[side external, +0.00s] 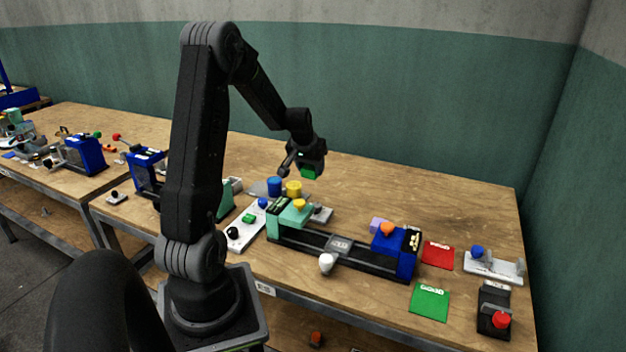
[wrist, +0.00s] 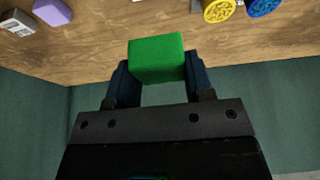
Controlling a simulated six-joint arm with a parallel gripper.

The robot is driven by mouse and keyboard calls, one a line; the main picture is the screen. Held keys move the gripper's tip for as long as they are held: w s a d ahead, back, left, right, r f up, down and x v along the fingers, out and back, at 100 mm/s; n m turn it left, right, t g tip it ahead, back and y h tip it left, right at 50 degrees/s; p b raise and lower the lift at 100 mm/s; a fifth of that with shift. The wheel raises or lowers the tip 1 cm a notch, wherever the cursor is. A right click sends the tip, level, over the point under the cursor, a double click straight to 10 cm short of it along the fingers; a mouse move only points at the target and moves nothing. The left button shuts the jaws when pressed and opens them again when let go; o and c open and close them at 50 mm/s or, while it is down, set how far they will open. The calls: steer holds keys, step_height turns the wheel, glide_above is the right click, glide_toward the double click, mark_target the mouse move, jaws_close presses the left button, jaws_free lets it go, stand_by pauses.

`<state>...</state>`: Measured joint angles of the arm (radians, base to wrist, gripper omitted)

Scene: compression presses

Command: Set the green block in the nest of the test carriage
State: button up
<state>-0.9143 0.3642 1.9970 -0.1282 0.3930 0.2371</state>
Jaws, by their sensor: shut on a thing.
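My gripper (side external: 308,165) is shut on the green block (side external: 309,173) and holds it in the air above the back part of the table. In the wrist view the green block (wrist: 157,58) sits between the two fingers of my gripper (wrist: 157,75). The test carriage (side external: 341,245) appears to be the grey piece on the dark rails of the press, between a mint-green end and a blue end (side external: 393,249). It is in front of and below my gripper, well apart from the block. Its nest is too small to make out.
Yellow (side external: 293,188) and blue (side external: 273,186) cylinders stand behind the press. A lilac block (side external: 379,225) lies near its blue end. A red mat (side external: 438,254), a green mat (side external: 429,301) and a red-button box (side external: 495,311) are at right. The back right table is clear.

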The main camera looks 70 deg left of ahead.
glide_above(341, 242)
steer(key=s, duration=0.1)
step_height(341, 242, down, 6)
steer(key=d, duration=0.1)
steer(key=shift+f, duration=0.2)
steer(key=shift+f, duration=0.1)
steer(key=shift+f, duration=2.85)
steer(key=shift+f, duration=0.7)
steer(key=o, duration=1)
steer(key=shift+c, duration=0.2)
